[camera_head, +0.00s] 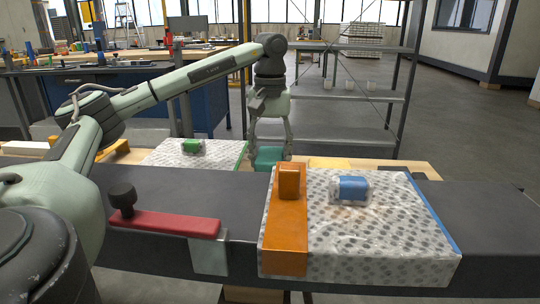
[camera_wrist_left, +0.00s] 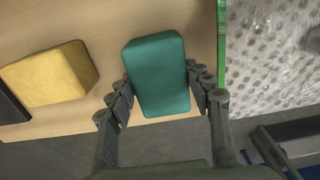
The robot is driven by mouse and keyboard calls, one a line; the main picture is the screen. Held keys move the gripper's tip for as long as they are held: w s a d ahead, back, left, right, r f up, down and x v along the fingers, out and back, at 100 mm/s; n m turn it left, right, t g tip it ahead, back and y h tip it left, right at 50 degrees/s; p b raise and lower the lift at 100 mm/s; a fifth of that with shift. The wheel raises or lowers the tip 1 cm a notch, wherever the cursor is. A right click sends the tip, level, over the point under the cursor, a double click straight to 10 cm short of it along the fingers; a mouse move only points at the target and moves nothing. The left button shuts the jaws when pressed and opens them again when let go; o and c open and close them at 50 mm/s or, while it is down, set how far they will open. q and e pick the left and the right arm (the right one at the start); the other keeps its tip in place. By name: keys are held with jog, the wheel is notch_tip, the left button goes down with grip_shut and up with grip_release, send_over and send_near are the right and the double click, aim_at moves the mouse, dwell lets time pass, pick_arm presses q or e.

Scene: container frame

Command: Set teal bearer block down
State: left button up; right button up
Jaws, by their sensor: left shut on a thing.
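The teal bearer block (camera_wrist_left: 158,76) is between the two fingers of my left gripper (camera_wrist_left: 163,98) in the left wrist view, which is shut on it. In the head view the teal block (camera_head: 268,155) shows low between the fingertips of my left gripper (camera_head: 270,148), just behind the dark beam. The wooden surface (camera_wrist_left: 100,20) lies under the block. I cannot tell whether the block touches it. My right gripper is not in view.
A yellow block (camera_wrist_left: 48,75) lies left of the teal block. A green-edged, bubble-wrapped panel (camera_wrist_left: 270,60) is close on its right. In the head view, a dark beam (camera_head: 160,190) carries a red-handled clamp (camera_head: 165,222) and a wrapped panel (camera_head: 380,240) with an orange strap (camera_head: 285,235).

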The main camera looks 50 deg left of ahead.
aim_at(271, 154)
pick_arm(q)
jog(key=shift+f, duration=0.1)
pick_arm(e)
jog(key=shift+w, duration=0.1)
pick_arm(q)
jog(key=o, duration=0.6)
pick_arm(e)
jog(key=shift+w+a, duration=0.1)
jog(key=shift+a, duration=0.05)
pick_arm(q)
jog(key=shift+o, duration=0.2)
jog(key=shift+r, duration=0.45)
notch_tip(271, 154, up, 6)
jog(key=shift+f+p, duration=0.15)
jog(key=shift+p, duration=0.35)
notch_tip(271, 154, up, 6)
jog(key=p, duration=0.4)
jog(key=shift+f, duration=0.15)
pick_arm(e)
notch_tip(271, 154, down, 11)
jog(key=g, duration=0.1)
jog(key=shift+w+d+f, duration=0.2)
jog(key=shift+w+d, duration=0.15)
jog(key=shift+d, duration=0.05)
pick_arm(q)
jog(key=shift+s, duration=0.1)
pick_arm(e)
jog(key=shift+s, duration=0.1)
